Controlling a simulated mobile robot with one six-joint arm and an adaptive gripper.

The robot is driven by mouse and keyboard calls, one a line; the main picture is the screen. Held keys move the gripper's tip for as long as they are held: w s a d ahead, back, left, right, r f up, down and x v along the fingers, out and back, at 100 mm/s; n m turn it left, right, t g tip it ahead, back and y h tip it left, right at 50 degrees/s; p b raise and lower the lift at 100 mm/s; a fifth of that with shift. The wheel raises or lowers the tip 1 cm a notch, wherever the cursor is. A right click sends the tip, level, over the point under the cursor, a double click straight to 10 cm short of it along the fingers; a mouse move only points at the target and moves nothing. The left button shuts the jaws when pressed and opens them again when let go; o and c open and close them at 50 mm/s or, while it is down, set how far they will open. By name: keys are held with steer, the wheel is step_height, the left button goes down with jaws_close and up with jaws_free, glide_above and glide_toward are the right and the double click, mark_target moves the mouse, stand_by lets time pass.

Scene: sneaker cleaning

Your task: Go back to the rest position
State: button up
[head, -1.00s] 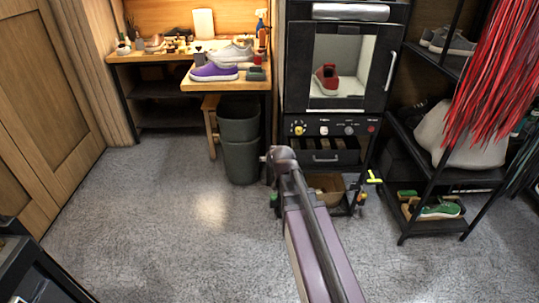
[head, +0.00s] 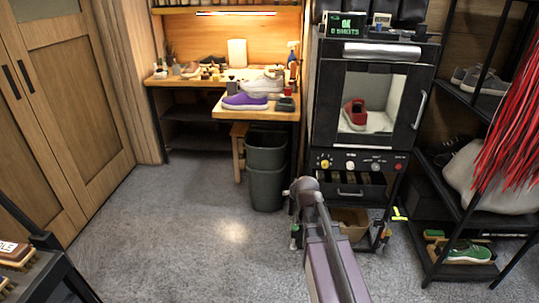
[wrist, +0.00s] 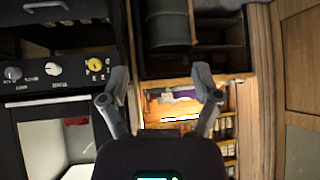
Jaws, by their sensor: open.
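My gripper (wrist: 160,88) is open and empty in the wrist view, its two fingers spread well apart. The wrist picture is turned over, with the workbench low in it. No object lies between the fingertips at close range; the lit bench (wrist: 178,108) shows beyond them. In the head view my purple-grey arm reaches up from the bottom edge, its dark joint in front of the cabinet's lower left. The gripper cannot be made out there.
A black cabinet (head: 326,110) holds a red shoe (head: 355,115) behind its window. Grey bins (head: 266,187) stand beside it. A purple sneaker (head: 244,102) sits on the bench. A shoe rack (head: 433,222) is at right, a dark cart (head: 45,270) at lower left. The middle floor is clear.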

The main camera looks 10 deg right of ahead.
steer(key=shift+s, duration=0.1)
steer(key=s+a+f+g, duration=0.2)
steer(key=s+g, duration=0.1)
steer(key=s, duration=0.3)
steer(key=s+a+f+n+g, duration=0.1)
steer(key=s+a+f+g, duration=0.15)
steer(key=s, duration=0.45)
steer(key=s+a+f+g, duration=0.1)
steer(key=s+a+g, duration=0.1)
steer(key=s+g, duration=0.3)
step_height(320, 180, up, 22)
steer(key=t+p, duration=0.1)
steer(key=p, duration=2)
steer(key=shift+s+f+p, duration=0.15)
steer(key=shift+s+p, duration=0.25)
steer(key=shift+s, duration=0.05)
steer(key=shift+a+t, duration=0.1)
steer(key=shift+t, duration=0.15)
stand_by(1.2)
